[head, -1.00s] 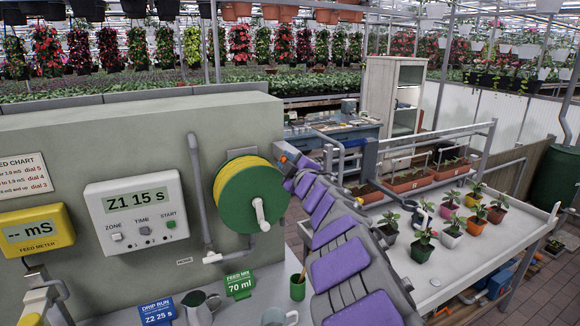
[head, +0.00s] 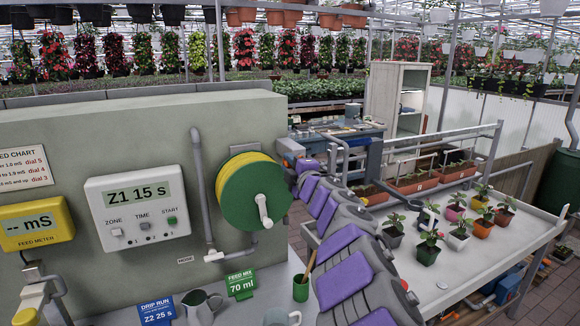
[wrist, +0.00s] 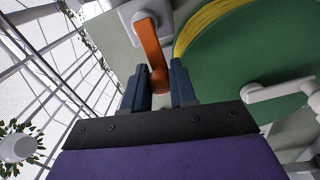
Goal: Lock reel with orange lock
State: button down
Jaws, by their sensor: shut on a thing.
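The orange lock (wrist: 151,45) is a lever on a pale wall plate, upper middle in the wrist view, with a rounded end toward me. My gripper (wrist: 160,88) has its two blue-grey fingers on either side of that end and is shut on it. The reel (head: 255,192) is a green disc with a yellow hose wound behind it, on the wall in the head view. Its green face (wrist: 255,65) and white crank (wrist: 280,90) are right of the lock in the wrist view. The lock is hard to make out in the head view, where my arm reaches beside the reel.
A timer box (head: 137,211) and yellow feed meter (head: 35,224) are on the wall left of the reel. Below stand a green cup (head: 300,289) and a feed mix sign (head: 240,284). A bench (head: 452,278) with several potted plants is on the right.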

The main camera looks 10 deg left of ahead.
jog(key=shift+f, duration=0.25)
jog(key=c, duration=0.9)
grip_release()
jog(key=shift+w+a, duration=0.1)
jog(key=shift+a, duration=0.05)
jog(key=shift+r, duration=0.1)
jog(key=shift+s+d, duration=0.3)
jog(key=shift+s, duration=0.2)
jog(key=p+v, duration=0.1)
jog(key=v, duration=1.5)
jog(key=shift+p, duration=0.4)
jog(key=shift+s, duration=0.1)
